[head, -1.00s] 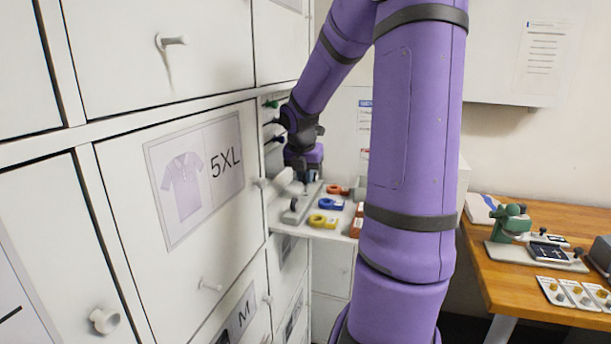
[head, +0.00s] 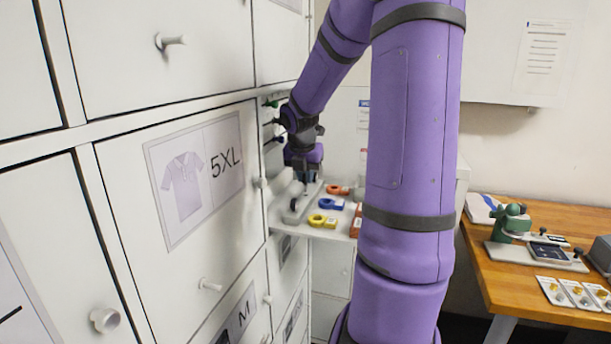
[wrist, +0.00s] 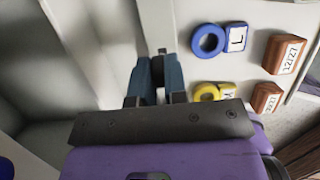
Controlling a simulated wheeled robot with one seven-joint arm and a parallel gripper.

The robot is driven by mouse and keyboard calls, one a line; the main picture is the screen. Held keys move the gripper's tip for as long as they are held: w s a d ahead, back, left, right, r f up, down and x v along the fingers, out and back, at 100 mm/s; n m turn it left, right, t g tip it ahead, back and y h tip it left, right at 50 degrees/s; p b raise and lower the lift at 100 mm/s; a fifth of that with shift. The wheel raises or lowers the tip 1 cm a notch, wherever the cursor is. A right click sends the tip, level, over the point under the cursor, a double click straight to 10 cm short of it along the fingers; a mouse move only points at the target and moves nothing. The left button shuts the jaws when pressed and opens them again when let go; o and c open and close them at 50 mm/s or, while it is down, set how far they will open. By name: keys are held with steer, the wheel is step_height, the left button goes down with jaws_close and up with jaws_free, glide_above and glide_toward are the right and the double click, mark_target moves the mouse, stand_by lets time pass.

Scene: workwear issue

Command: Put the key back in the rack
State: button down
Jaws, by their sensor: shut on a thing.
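My gripper (head: 304,176) points down over the shelf beside the cabinet fronts. In the wrist view, my gripper's two blue-grey fingers (wrist: 156,76) are closed around a small dark piece (wrist: 153,90), which I take to be the key. Most of it is hidden by the fingers, so its shape and lower end do not show clearly. A narrow grey strip (head: 303,206), probably the rack, lies on the shelf just below my gripper. Whether the held key touches it, I cannot tell.
Reddish-brown number blocks (wrist: 284,55) stand farther right. The cabinet wall is close on the left. A wooden bench (head: 540,300) stands at right.

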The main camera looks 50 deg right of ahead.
mark_target(305, 184)
steer(key=shift+f, duration=1.65)
stand_by(3.6)
steer(key=c, duration=1.1)
jaws_free()
steer(key=shift+r, duration=0.1)
steer(key=v, duration=1)
steer(key=shift+a+r, duration=0.1)
steer(key=shift+r, duration=0.25)
